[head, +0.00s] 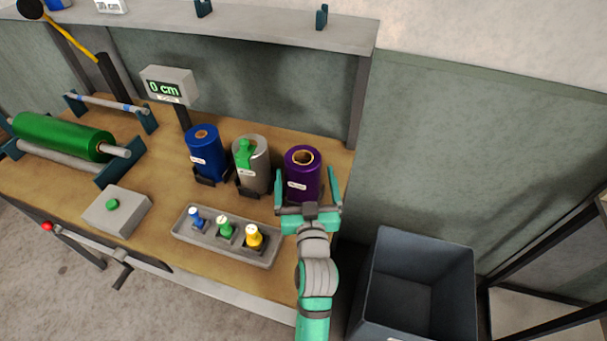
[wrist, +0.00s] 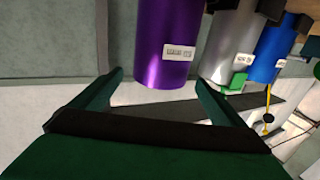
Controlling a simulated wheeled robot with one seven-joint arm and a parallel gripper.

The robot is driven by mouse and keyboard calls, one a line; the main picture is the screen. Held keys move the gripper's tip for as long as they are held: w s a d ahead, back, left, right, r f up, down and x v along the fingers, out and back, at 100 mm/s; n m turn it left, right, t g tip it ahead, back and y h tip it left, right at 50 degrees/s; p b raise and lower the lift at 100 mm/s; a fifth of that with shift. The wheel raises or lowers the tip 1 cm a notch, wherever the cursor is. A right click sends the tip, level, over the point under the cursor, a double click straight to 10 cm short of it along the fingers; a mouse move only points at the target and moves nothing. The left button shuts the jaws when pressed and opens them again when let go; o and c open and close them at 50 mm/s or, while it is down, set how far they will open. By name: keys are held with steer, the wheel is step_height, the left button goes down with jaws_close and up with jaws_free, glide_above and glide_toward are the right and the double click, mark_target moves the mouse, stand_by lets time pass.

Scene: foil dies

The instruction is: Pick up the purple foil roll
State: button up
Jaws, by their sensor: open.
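The purple foil roll (head: 302,175) stands upright at the right end of a row of rolls on the wooden bench, with a white label on its front. In the wrist view the purple foil roll (wrist: 166,45) appears large, ahead of and between the fingers. My gripper (head: 308,185) is open, with one finger at each side of the purple roll in the head view. The wrist view also shows my gripper (wrist: 160,95) open and empty, with the roll beyond its palm. I cannot tell whether either finger touches the roll.
A silver roll (head: 251,165) with a green piece on it and a blue roll (head: 205,155) stand to the left. A grey tray (head: 190,236) holds blue, green and yellow dies in front. A grey bin (head: 415,250) stands right of the bench. A shelf (head: 250,27) runs above.

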mark_target(302, 153)
steer(key=shift+w+a, duration=0.15)
steer(key=shift+w, duration=1.55)
steer(key=shift+w+a, duration=0.2)
steer(key=shift+w, duration=1.55)
steer(key=shift+w+a, duration=0.15)
steer(key=shift+w, duration=1.55)
steer(key=shift+s+d, duration=0.1)
steer(key=shift+d, duration=0.05)
steer(key=c, duration=0.5)
steer(key=shift+r, duration=0.1)
steer(key=c, duration=1.5)
steer(key=shift+r, duration=0.1)
steer(key=shift+c, duration=0.7)
